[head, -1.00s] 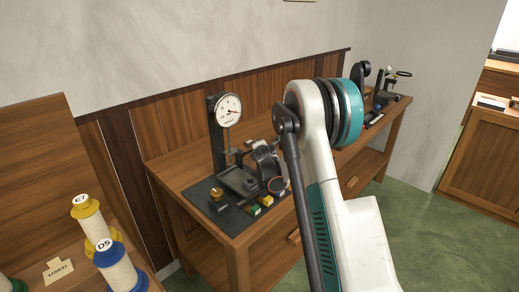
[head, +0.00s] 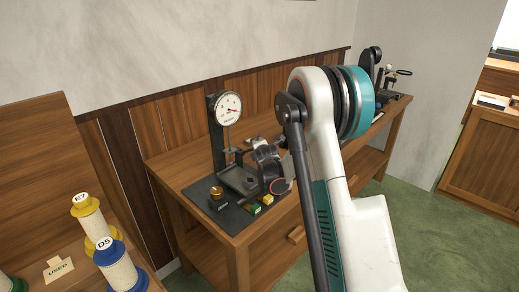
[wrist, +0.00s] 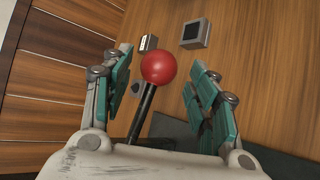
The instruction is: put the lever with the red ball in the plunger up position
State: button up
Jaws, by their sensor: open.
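The red ball (wrist: 158,67) tops a dark lever rod (wrist: 143,115) in the wrist view. My gripper (wrist: 160,85) is open, with one teal-padded finger on each side of the ball. I see gaps between the ball and both fingers, and nothing is gripped. The rod leans, and its lower end is hidden behind my gripper body. In the head view, a dial gauge (head: 229,107) stands on a black post over a dark base plate (head: 233,215). The red ball and plunger position cannot be made out there.
A brass knob (head: 216,193) and small green and yellow blocks (head: 267,198) sit at the base plate's front. Another device (head: 372,62) stands at the bench's far end. Thread spools (head: 115,266) stand on a surface at lower left. Green floor lies open at right.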

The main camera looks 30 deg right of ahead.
jog(key=v, duration=0.8)
jog(key=shift+s, duration=0.3)
jog(key=shift+a+r, duration=0.15)
jog(key=s+a+r+m+g+y, duration=0.1)
jog(key=s+a+r+m, duration=0.4)
jog(key=s, duration=0.3)
jog(key=s+a+r+m+g+y, duration=0.1)
jog(key=s+a+r+m, duration=0.4)
jog(key=s, duration=0.4)
jog(key=s+a+m+g+y, duration=0.1)
jog(key=s+a+m, duration=0.3)
jog(key=s, duration=0.7)
jog(key=s+a+f+m+g+y, duration=0.1)
jog(key=s+a+m, duration=0.3)
jog(key=s, duration=0.8)
jog(key=shift+a+f+g, duration=0.2)
jog(key=shift+a+g, duration=0.4)
jog(key=shift+a, duration=0.25)
